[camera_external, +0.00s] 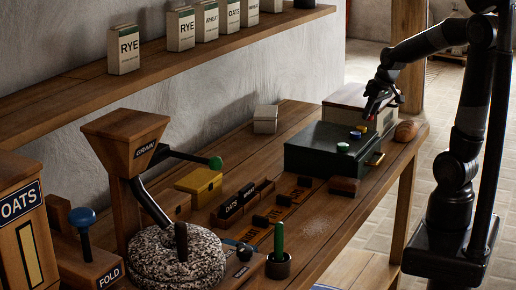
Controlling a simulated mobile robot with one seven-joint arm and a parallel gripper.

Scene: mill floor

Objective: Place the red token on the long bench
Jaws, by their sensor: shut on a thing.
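My gripper (371,108) is at the right, above the back part of a dark green box (310,150). It is shut on the red token (368,117), which shows as a small red spot at the fingertips. The fingers hide part of it, and I cannot tell how far it is above the box. The box stands on a long wooden bench (288,118) that runs along the wall.
White-green (342,147), blue (355,135) and yellow (361,128) tokens lie on the green box. A pale box (345,95) stands behind it, a round brown item (406,131) to its right. A millstone (150,262), grain hopper (125,125) and yellow box (199,187) crowd the bench's near half.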

